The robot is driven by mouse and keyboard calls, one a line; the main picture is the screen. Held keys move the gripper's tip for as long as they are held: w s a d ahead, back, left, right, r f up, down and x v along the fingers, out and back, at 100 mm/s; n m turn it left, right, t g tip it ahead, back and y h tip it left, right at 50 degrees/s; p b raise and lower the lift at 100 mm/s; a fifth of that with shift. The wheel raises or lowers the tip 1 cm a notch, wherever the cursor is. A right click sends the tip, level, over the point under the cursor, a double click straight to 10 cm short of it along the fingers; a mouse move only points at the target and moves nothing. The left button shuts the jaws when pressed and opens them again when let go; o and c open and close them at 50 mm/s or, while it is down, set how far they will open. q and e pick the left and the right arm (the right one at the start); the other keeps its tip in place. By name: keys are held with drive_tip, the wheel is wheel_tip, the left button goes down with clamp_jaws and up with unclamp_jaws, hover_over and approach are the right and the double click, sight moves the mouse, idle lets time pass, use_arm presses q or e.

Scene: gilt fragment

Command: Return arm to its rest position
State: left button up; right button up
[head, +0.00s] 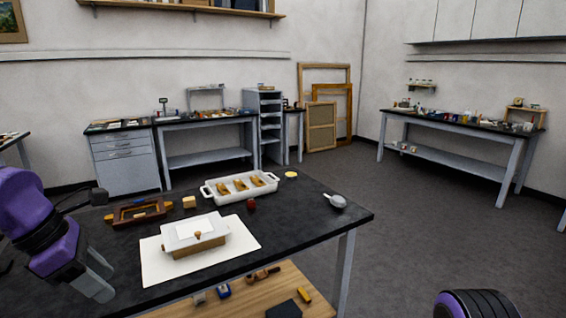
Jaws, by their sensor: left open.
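My left gripper (98,278) is at the lower left, over the near left part of the black-topped table (300,215). Its grey fingers point down and to the right. It is open, with nothing seen between the fingers. It is apart from the white lidded box (195,230) on the white sheet (150,265). A white tray (208,192) with several gilt pieces (240,184) stands behind the sheet. Only a purple and black part of my right arm shows at the bottom right; its gripper is out of view.
A brown wooden frame (122,219), a small tan block (189,202), a red item (251,204), a yellow dish (291,174) and a grey scoop-like item (337,201) lie on the table. A lower wooden shelf (255,297) holds tools. The floor to the right is clear.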

use_arm(q)
drive_tip(key=w+a+f+n+t+y, duration=0.1)
drive_tip(key=w+a+f+t+y, duration=0.25)
drive_tip(key=w+f+y, duration=0.5)
drive_tip(key=s+d+f+m+t, duration=0.1)
drive_tip(key=d+f+m, duration=0.15)
drive_tip(key=f, duration=0.55)
drive_tip(key=d+f+m+t, duration=0.1)
drive_tip(key=f+m, duration=0.3)
drive_tip(key=f, duration=0.4)
drive_tip(key=s+f+m+g, duration=0.2)
drive_tip(key=s+f+m, duration=0.4)
drive_tip(key=s+f, duration=0.4)
drive_tip(key=s+d+f+m+g+h, duration=0.1)
drive_tip(key=s+f+m+g, duration=0.1)
drive_tip(key=s+f+m, duration=0.4)
drive_tip(key=s+f, duration=0.4)
drive_tip(key=s, duration=0.6)
drive_tip(key=shift+s+d+m+g, duration=0.3)
drive_tip(key=shift+s+m+g, duration=0.05)
drive_tip(key=shift+s, duration=0.05)
drive_tip(key=shift+f, duration=0.15)
